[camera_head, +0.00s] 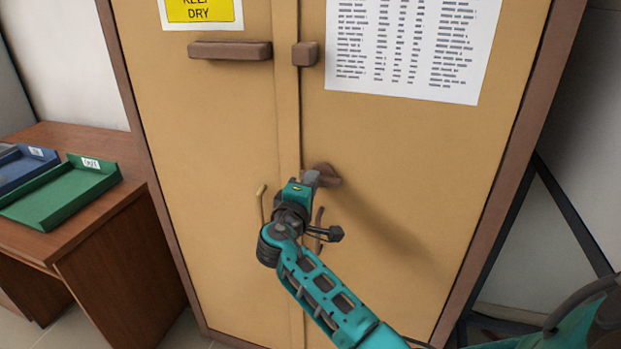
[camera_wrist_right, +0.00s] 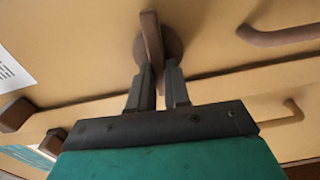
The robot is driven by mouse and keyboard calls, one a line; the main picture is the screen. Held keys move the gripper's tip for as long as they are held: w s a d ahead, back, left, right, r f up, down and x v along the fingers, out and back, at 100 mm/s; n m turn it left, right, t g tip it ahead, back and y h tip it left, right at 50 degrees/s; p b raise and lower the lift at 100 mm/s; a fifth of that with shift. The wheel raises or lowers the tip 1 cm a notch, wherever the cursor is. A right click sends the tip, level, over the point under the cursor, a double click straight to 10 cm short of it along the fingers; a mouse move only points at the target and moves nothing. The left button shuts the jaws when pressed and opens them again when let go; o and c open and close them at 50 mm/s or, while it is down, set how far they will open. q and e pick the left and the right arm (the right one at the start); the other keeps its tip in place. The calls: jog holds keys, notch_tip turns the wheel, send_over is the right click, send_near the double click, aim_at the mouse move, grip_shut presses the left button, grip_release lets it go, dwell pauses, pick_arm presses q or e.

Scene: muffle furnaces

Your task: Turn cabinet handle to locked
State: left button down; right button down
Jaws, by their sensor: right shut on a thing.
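The tan two-door cabinet (camera_head: 400,140) stands in front of me with both doors flush. Its brown turning handle (camera_head: 327,175) sits on the right door beside the middle seam, on a round base. In the right wrist view the handle (camera_wrist_right: 151,38) is a flat bar across the round base. My right gripper (camera_head: 314,178) is at the handle; in the wrist view its fingers (camera_wrist_right: 158,88) are shut on the handle's end, one on each side. The gripper partly hides the handle in the head view. My left gripper is not in view.
A brown block (camera_head: 305,54) and a brown bar (camera_head: 230,50) are mounted higher on the doors. Thin pull handles (camera_head: 262,203) flank the seam below. A wooden desk (camera_head: 115,215) with a green tray (camera_head: 60,195) and a blue tray (camera_head: 22,165) stands at the left.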

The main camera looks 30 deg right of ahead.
jog(key=shift+n, duration=0.5)
jog(key=c, duration=1.1)
grip_release()
jog(key=shift+f, duration=0.1)
